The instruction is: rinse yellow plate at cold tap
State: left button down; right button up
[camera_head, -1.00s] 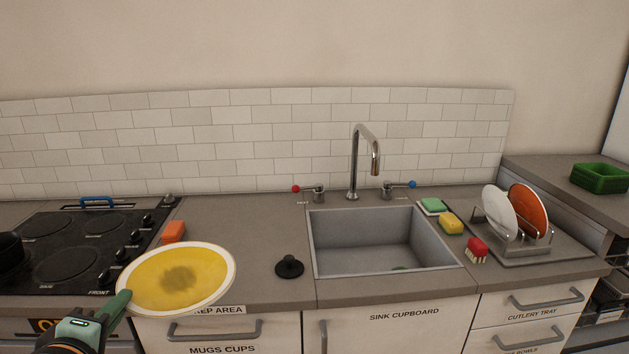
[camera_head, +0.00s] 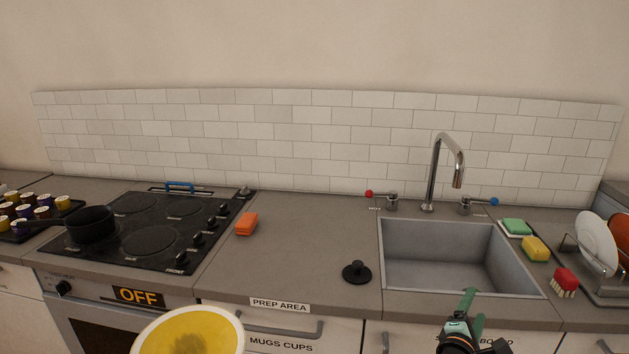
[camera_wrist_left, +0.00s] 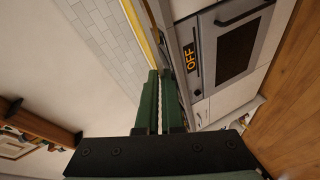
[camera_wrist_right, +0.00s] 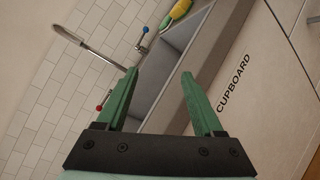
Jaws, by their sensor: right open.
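The yellow plate (camera_head: 190,332) with a white rim and a dark smudge is at the bottom edge of the head view, partly cut off. In the left wrist view my left gripper (camera_wrist_left: 160,75) is shut on the rim of the plate (camera_wrist_left: 140,30), seen nearly edge-on. My right gripper (camera_head: 470,292) is open and empty in front of the sink; its spread green fingers show in the right wrist view (camera_wrist_right: 160,74). The blue-knobbed cold tap (camera_head: 480,203) stands right of the steel spout (camera_head: 440,165), behind the sink (camera_head: 450,270).
The red-knobbed tap (camera_head: 380,197) is left of the spout. A black plug (camera_head: 356,271) and an orange block (camera_head: 246,224) sit on the counter. A green sponge (camera_head: 516,227), yellow sponge (camera_head: 536,249), red brush (camera_head: 565,279) and dish rack stand right of the sink.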

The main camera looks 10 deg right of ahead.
aim_at(494, 202)
jog(key=i+l, duration=1.1)
jog(key=l, duration=0.25)
